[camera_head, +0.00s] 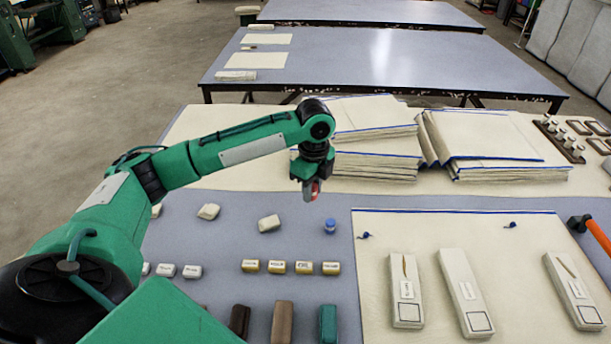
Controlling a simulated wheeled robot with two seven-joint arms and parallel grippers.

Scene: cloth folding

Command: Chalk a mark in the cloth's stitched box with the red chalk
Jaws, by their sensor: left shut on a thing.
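My left gripper (311,186) hangs over the far edge of the grey-blue work surface, in front of the stacked cloths. It is shut on a small red piece, which looks like the red chalk (314,190); the jaws hide most of it. Three narrow folded cream cloths lie on the right: a left one (403,285), a middle one (461,285) and a right one (570,285). Each has a dark-outlined square box near its front end. The gripper is well to the left of and beyond them, touching none. My right gripper is not in view.
Tall stacks of blue-edged cloths (490,140) stand behind. White blocks (269,223), a blue cylinder (329,226) and a row of labelled blocks (277,267) lie on the grey-blue surface. A black-tipped orange object (600,238) enters at right. The cream sheet is bare between the cloths.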

